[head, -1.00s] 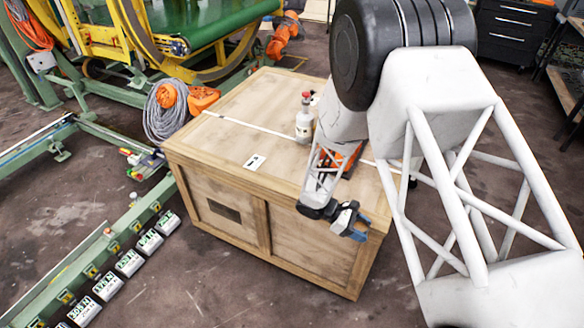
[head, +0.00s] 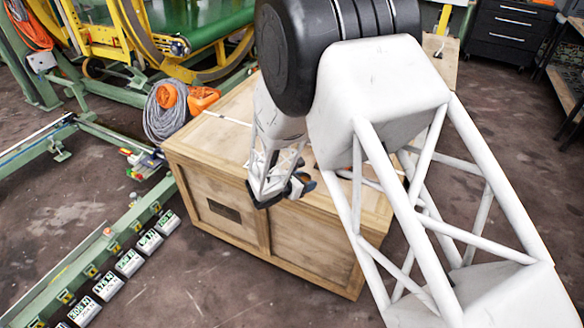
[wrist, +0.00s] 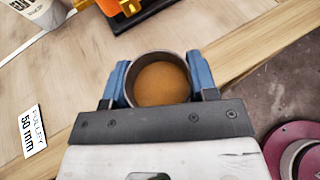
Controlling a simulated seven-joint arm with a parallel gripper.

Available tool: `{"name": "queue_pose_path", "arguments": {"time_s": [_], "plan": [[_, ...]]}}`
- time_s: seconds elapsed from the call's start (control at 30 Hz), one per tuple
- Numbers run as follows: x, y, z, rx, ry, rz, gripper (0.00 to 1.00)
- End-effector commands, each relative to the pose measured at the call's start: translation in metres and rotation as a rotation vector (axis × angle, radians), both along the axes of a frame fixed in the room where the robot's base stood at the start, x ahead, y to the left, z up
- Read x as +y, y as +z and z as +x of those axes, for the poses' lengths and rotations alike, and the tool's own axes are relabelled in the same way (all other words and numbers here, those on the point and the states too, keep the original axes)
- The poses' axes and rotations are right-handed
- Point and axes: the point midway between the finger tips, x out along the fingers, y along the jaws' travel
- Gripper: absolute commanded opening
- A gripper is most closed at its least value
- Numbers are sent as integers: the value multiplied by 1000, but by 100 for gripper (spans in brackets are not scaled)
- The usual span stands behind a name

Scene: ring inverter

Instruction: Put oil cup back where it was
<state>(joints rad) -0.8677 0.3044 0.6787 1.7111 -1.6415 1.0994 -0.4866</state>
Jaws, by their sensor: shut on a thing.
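The oil cup (wrist: 162,80) is a round dark-rimmed cup with amber-brown oil in it, seen from above in the wrist view. My gripper (wrist: 163,82) has its blue fingers closed on opposite sides of the cup. In the head view my gripper (head: 305,184) is at the front part of the wooden crate (head: 215,160). There my arm hides most of it, and I cannot make out the cup. The wrist view shows the cup over the crate's edge boards (wrist: 235,55). I cannot tell whether the cup touches the wood.
A label reading "PULLEY 50 mm" (wrist: 34,131) lies on the crate top. An orange and black object (wrist: 125,10) and a whitish container (wrist: 40,10) are beyond the cup. A maroon round part (wrist: 292,145) shows beyond the crate edge. My arm covers the crate's right part.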

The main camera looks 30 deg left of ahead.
Motion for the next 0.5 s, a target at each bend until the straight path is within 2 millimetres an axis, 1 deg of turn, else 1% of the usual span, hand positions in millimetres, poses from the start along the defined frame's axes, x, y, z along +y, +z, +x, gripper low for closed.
{"name": "queue_pose_path", "arguments": {"time_s": [0.03, 0.13, 0.5], "plan": [[4, 1, 0, 1, 15, 1, 24], [9, 2, 0, 0, 32, 0, 24], [10, 2, 1, 0, 33, 1, 24]]}}
